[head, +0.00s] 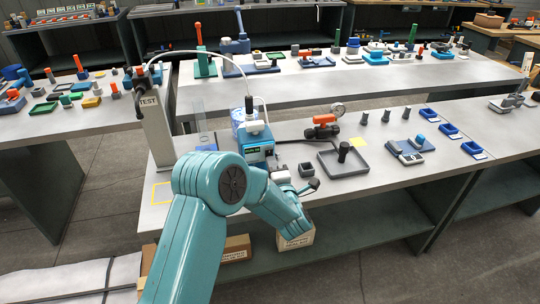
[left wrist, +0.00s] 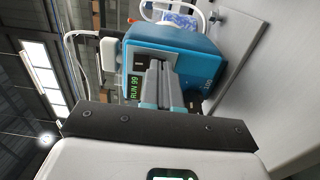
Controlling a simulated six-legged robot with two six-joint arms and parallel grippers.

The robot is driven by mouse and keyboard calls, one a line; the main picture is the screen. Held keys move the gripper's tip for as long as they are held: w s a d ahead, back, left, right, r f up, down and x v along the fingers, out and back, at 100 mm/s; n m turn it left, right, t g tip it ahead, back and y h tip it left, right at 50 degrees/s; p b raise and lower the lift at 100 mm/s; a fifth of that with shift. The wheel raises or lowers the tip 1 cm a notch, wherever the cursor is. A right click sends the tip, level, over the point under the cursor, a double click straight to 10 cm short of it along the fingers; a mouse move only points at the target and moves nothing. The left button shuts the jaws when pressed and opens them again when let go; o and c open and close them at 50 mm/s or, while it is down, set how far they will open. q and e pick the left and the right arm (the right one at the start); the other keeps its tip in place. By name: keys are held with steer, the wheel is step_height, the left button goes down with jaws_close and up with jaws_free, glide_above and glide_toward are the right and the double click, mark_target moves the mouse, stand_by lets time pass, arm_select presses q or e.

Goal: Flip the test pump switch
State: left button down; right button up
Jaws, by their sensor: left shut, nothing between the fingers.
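The blue test pump (head: 258,152) stands on the bench with a green-lit display on its front. In the left wrist view the pump (left wrist: 195,52) fills the upper middle, and its display (left wrist: 134,86) reads "RUN 99". My left gripper (head: 274,163) is at the pump's front. In the left wrist view its fingers (left wrist: 157,68) are shut together, empty, with the tips close to the pump's front face. I cannot tell whether they touch it. A dark recess shows beside the fingertips; I cannot make out the switch's position. My right gripper is not in view.
A grey post marked TEST (head: 155,125) stands left of the pump, with a white hose arching over. A clear cylinder (head: 201,122) is between them. A grey tray (head: 342,163), an orange valve (head: 322,127) and a small dark cup (head: 306,169) lie to the right.

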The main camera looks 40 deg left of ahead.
arm_select(q)
steer(key=shift+w+a, duration=0.1)
steer(key=shift+a, duration=0.05)
steer(key=b+v, duration=0.3)
steer(key=v, duration=0.4)
stand_by(0.6)
